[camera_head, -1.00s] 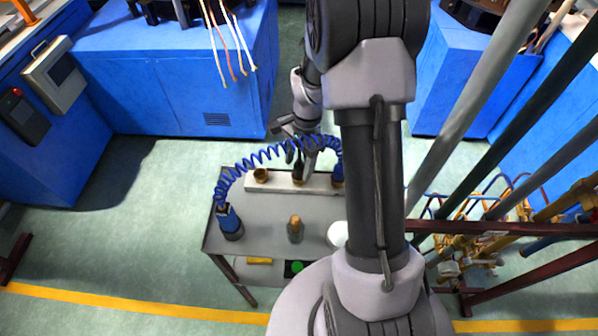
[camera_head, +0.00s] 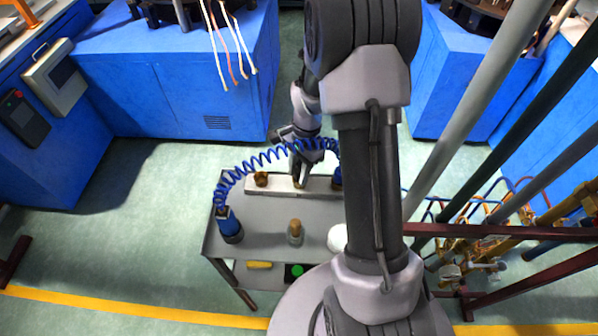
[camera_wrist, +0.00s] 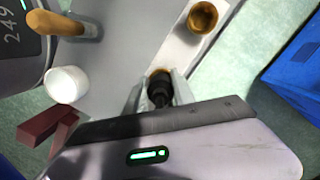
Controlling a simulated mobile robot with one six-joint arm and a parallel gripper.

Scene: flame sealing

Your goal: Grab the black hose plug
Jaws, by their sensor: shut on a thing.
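My gripper (camera_head: 298,182) reaches down to the white rack (camera_head: 262,189) at the back of the grey cart. In the wrist view the two fingers of my gripper (camera_wrist: 158,92) are shut on the black hose plug (camera_wrist: 159,90), one finger on each side of it. The plug stands over a brown cup-like socket, part of which shows just beyond it. I cannot tell whether the plug is still seated there. In the head view the plug is hidden by my gripper.
A brown cup (camera_head: 261,179) sits on the rack's left end. A blue coiled hose (camera_head: 262,157) arches over the rack from a blue holder (camera_head: 230,226). A corked glass bottle (camera_head: 295,231) and a white round thing (camera_head: 337,238) stand on the cart (camera_head: 262,220).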

